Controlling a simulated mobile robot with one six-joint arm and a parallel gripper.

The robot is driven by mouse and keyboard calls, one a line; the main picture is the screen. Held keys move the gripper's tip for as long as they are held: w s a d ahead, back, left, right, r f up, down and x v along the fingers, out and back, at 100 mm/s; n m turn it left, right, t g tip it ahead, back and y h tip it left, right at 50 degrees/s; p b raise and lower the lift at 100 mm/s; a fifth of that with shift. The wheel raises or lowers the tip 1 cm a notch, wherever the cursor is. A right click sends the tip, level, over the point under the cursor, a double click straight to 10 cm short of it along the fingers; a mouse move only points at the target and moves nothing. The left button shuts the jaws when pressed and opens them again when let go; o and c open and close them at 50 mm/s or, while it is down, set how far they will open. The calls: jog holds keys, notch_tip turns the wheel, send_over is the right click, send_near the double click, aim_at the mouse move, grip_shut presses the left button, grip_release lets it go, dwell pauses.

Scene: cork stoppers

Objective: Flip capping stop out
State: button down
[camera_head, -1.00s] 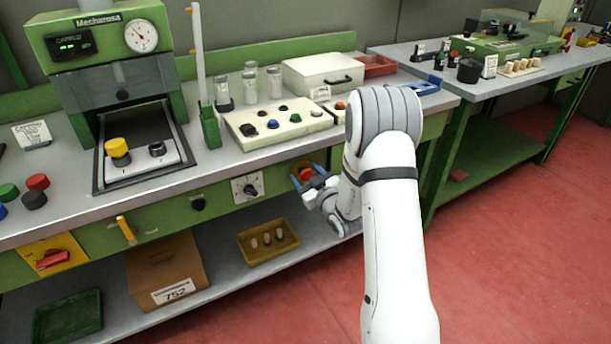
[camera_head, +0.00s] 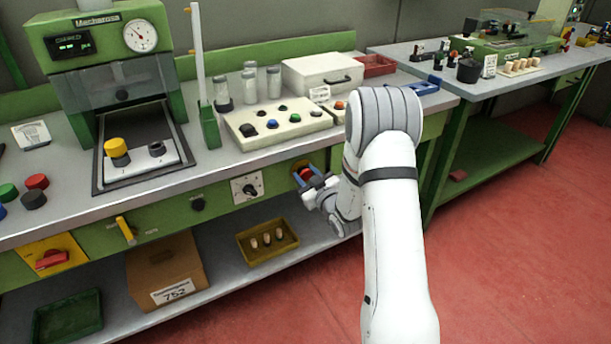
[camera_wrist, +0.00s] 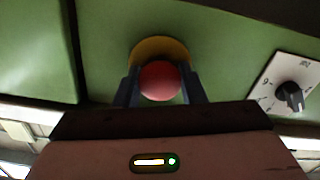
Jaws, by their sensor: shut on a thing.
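The red stop button (camera_head: 305,172) sits on the green front panel of the bench. In the wrist view the round red head of the stop button (camera_wrist: 159,80) stands before a yellow disc (camera_wrist: 160,48). My gripper (camera_head: 308,181) is at the panel, with its fingers around the button. In the wrist view my gripper (camera_wrist: 160,92) has one dark finger on each side of the red head, shut on it.
A black selector knob on a white plate (camera_head: 247,188) is beside the button on the panel. Below, a yellow tray (camera_head: 267,241) with several corks and a cardboard box (camera_head: 166,275) stand on the shelf. The bench edge overhangs above.

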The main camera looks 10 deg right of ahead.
jog(key=shift+s+d+f+b, duration=0.1)
jog(key=shift+s+f+b, duration=0.15)
jog(key=shift+b, duration=0.4)
jog(key=shift+s+d+r, duration=0.1)
jog(key=shift+s+r, duration=0.05)
jog(key=shift+s, duration=0.2)
jog(key=c, duration=0.9)
grip_release()
jog(key=shift+s, duration=0.1)
jog(key=shift+r, duration=0.1)
jog(key=v, duration=0.8)
jog(key=shift+r, duration=0.1)
